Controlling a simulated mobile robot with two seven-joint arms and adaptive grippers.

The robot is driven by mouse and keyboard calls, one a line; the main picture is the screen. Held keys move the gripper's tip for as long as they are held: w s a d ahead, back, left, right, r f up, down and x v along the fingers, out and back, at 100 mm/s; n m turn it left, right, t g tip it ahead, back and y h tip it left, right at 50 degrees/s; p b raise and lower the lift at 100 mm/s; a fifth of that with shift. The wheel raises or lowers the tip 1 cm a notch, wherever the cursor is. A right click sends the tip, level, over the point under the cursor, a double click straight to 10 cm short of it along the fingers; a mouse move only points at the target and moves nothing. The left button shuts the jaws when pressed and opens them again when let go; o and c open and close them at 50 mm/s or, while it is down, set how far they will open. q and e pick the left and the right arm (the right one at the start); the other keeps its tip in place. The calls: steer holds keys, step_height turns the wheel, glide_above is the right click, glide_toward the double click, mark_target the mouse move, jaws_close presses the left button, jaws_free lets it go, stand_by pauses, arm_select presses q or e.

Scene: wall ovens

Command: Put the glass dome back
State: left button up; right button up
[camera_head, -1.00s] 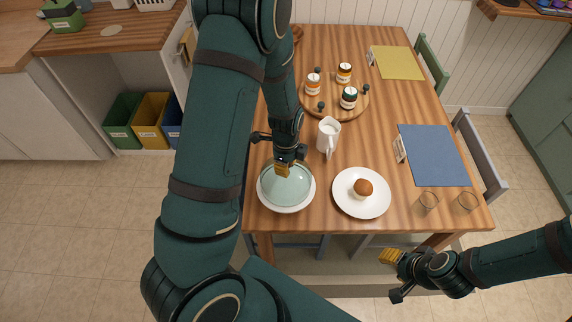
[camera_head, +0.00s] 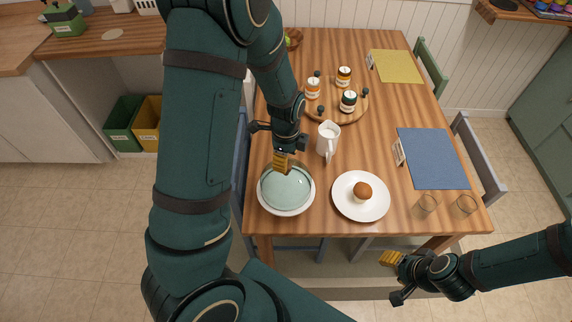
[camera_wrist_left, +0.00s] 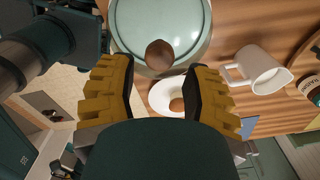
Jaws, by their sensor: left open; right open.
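The glass dome (camera_head: 286,188) is pale teal and sits upright in a white-rimmed dish at the table's front left. Its brown knob (camera_wrist_left: 160,54) shows in the left wrist view, just beyond and between my left fingertips. My left gripper (camera_head: 282,162) is open and empty at the back edge of the dome. In the head view the knob is not clear behind the yellow fingers. A bun (camera_head: 362,191) lies uncovered on a white plate (camera_head: 346,206) to the right of the dome. My right gripper (camera_head: 390,262) is open and empty, low in front of the table.
A white jug (camera_head: 328,140) stands close to the right of my left gripper. Behind it is a round wooden board (camera_head: 326,108) with several jars. Two glasses (camera_head: 426,206) stand at the front right, near a blue mat (camera_head: 436,158). A yellow mat (camera_head: 397,65) lies at the back.

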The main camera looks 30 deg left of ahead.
arm_select(q)
step_height(320, 180, up, 6)
steer(key=shift+r+p, duration=0.1)
steer(key=shift+p, duration=0.25)
steer(key=s+d+f+n+t+h, duration=0.1)
steer(key=s+d+f+n+h, duration=0.1)
steer(key=s+d+f+n, duration=0.2)
steer(key=s+d+f+n+t+h, duration=0.1)
steer(key=s+d+f+n, duration=0.3)
steer(key=d+f+n, duration=0.7)
steer(key=d+n, duration=0.2)
steer(key=n, duration=0.1)
steer(key=shift+s+f+h, duration=0.15)
steer(key=shift+s+h, duration=0.1)
steer(key=shift+h, duration=0.15)
